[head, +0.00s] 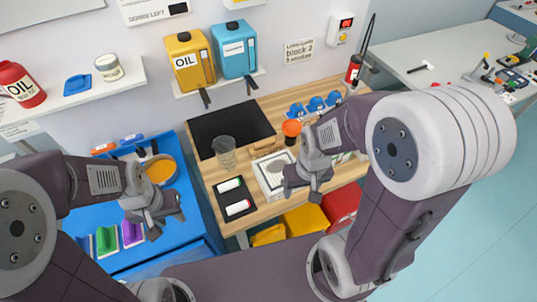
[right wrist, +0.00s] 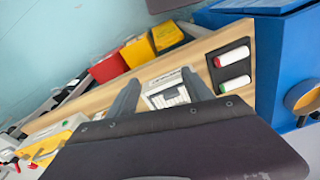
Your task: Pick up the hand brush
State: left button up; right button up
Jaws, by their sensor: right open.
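No hand brush shows clearly. A tan, wooden-looking piece (head: 263,147) lies on the wooden bench (head: 215,177) behind a white box; it may be the brush, but I cannot tell. My right gripper (head: 304,194) is open and empty above the front of the bench, beside the white box (head: 268,186). In the right wrist view its two fingers (right wrist: 160,92) stand apart, with a white keypad-like thing (right wrist: 167,97) visible between them below. My left gripper (head: 168,225) hangs over the blue bench (head: 150,262), fingers apart, with nothing seen between them.
A clear cup (head: 224,150), an orange cup (head: 291,128), a black tray with two rolls (head: 235,197) and a black panel (head: 230,127) crowd the wooden bench. Yellow and red bins (head: 304,219) stand at its front.

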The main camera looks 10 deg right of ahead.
aim_at(272, 143)
jog(key=l+u, duration=0.8)
jog(key=u, duration=0.15)
jog(key=k+l+u, duration=0.2)
jog(key=l+u, duration=0.25)
jog(key=j, duration=0.1)
